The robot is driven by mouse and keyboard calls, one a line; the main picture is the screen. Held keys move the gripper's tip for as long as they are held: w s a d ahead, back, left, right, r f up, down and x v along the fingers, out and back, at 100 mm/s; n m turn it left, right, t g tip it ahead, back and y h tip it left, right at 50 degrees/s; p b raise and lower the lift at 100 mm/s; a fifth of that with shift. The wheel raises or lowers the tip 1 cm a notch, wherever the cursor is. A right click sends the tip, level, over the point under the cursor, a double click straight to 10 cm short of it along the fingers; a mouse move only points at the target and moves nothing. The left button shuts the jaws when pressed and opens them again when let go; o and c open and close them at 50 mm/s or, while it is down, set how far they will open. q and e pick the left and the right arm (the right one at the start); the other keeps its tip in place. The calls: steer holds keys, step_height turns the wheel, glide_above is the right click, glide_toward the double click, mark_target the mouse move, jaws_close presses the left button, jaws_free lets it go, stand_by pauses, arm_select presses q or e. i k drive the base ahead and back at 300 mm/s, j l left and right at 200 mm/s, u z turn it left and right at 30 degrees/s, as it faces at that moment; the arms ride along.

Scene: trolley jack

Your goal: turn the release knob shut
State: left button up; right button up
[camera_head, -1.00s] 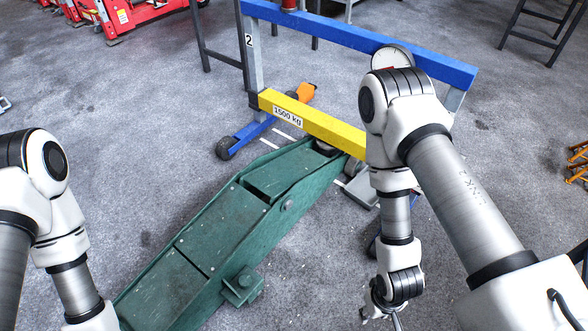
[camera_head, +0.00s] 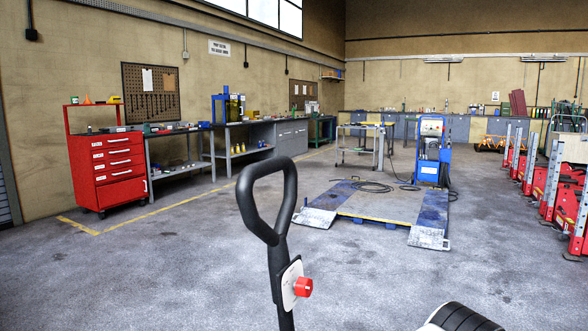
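A black jack handle (camera_head: 277,240) with a closed loop grip at its top stands nearly upright at the lower middle of the head view. A red knob (camera_head: 304,287) sticks out to the right from a pale plate (camera_head: 290,285) on the handle's shaft. I cannot tell from its look how far the knob is turned. Neither gripper is in view. Only a white and black piece of my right arm shows at the bottom edge, right of the knob and apart from it. The jack's green body is out of view.
Open grey floor surrounds the handle. Behind it lies a low blue and grey lift platform (camera_head: 375,205) with a blue control post (camera_head: 431,150). A red tool cabinet (camera_head: 112,170) and workbenches line the left wall. Red lifting equipment (camera_head: 550,190) stands at the right.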

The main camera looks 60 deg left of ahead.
mark_target(303, 288)
steer(key=u, duration=2.15)
